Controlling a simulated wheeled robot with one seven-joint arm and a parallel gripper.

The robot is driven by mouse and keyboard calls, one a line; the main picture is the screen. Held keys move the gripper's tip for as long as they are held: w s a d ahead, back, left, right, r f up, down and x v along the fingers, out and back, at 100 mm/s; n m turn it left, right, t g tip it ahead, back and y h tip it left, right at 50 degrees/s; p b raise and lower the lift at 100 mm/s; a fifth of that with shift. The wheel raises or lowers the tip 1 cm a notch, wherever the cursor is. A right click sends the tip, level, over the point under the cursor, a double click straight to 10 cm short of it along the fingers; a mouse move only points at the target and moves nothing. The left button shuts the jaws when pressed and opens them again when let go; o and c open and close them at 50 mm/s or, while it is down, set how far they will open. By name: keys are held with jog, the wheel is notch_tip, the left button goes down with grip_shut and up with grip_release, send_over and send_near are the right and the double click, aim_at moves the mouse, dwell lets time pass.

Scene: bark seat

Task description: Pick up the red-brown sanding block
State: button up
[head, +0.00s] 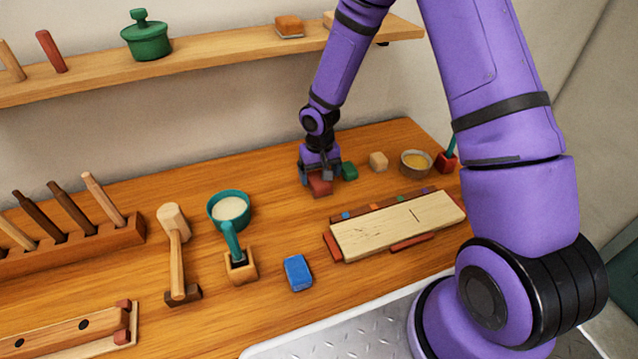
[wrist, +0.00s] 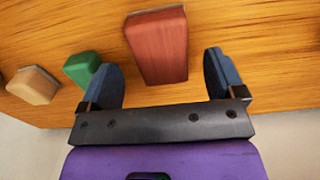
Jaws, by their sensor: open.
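The red-brown sanding block (head: 320,186) lies on the wooden bench, partly hidden by my gripper in the head view. In the wrist view the red-brown block (wrist: 157,48) shows between and just ahead of my two blue fingers. My gripper (wrist: 166,75) is open and pointed down over the block; it also shows in the head view (head: 318,177). Neither finger visibly grips the block, and clear gaps show on both sides of it.
A green block (head: 349,171) sits close beside my gripper, near one finger in the wrist view (wrist: 82,69). A tan block (head: 378,161) and a bowl (head: 416,163) stand further right. A pale board (head: 398,225) lies in front; a blue block (head: 298,273) lies nearer.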

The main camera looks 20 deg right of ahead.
jog(key=shift+f, duration=1.45)
jog(key=c, duration=1)
jog(key=shift+c, duration=0.2)
jog(key=shift+r, duration=0.1)
